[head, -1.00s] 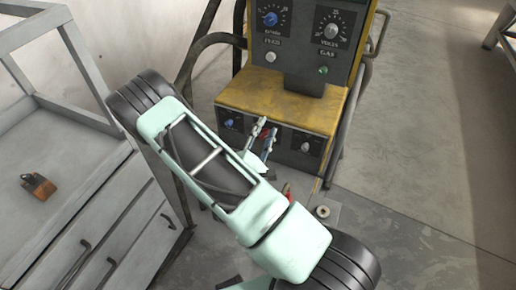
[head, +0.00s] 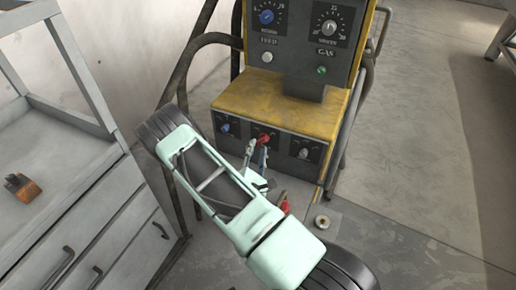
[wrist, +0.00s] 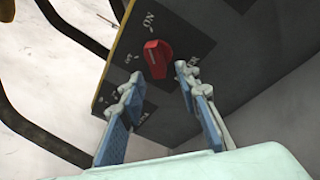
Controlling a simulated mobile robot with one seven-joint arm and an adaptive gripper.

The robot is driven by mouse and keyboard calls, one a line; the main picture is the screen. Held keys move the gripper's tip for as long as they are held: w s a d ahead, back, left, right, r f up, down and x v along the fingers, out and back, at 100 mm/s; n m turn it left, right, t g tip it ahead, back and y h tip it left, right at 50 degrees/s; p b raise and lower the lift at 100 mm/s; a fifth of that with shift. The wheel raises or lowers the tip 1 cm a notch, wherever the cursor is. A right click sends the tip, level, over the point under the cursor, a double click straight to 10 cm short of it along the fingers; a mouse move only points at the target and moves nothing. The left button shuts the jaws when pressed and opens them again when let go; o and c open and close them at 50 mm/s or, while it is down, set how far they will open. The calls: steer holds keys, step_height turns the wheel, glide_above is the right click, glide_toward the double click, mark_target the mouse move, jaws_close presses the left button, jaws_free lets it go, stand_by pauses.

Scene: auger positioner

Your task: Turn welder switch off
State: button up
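The welder (head: 290,112) is a yellow and dark box machine at the upper middle of the head view. Its red switch knob (head: 265,139) sits in the middle of the lower dark panel, between a blue and a grey knob. In the wrist view the red knob (wrist: 157,58) is on a dark plate lettered "ON" at the top; other lettering is partly hidden and hard to read. My gripper (wrist: 158,78) is open and empty. Its blue-padded fingers lie on either side below the knob, apparently not touching it. In the head view my gripper (head: 256,152) is just below the knob.
A small ring-like part (head: 322,222) lies on the floor. The floor at right is clear.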

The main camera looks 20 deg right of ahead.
steer(key=shift+x, duration=0.95)
steer(key=shift+c, duration=0.2)
jaws_close()
